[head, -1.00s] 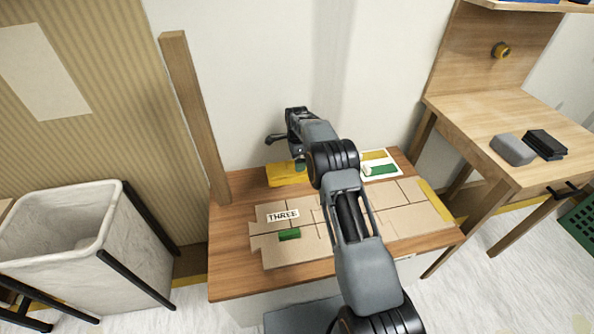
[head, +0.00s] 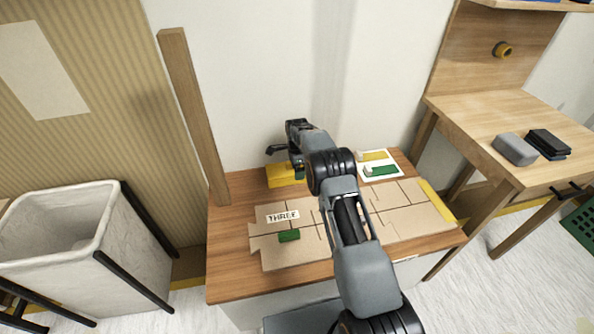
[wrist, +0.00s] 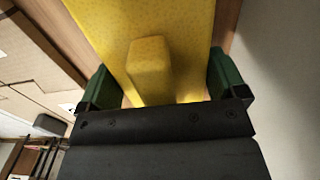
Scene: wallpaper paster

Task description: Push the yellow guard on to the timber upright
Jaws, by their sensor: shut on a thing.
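The yellow guard (head: 283,177) is at the back of the wooden table, partly hidden behind my arm in the head view. In the wrist view the guard (wrist: 175,30) fills the top middle, with a raised yellow rib on its face. My gripper (wrist: 162,88) has its green fingertips on either side of the guard and is shut on it. In the head view my gripper (head: 297,168) is mostly hidden by my wrist. The timber upright (head: 195,115) stands at the table's back left corner, leaning slightly in the picture. The guard is to its right, apart from it.
Cardboard pieces (head: 405,208) cover the table (head: 228,275), with a THREE label (head: 283,216) and a green block (head: 289,236). A white card (head: 379,165) lies at the back right. A pale bin (head: 120,245) stands left. Bare table lies between guard and upright.

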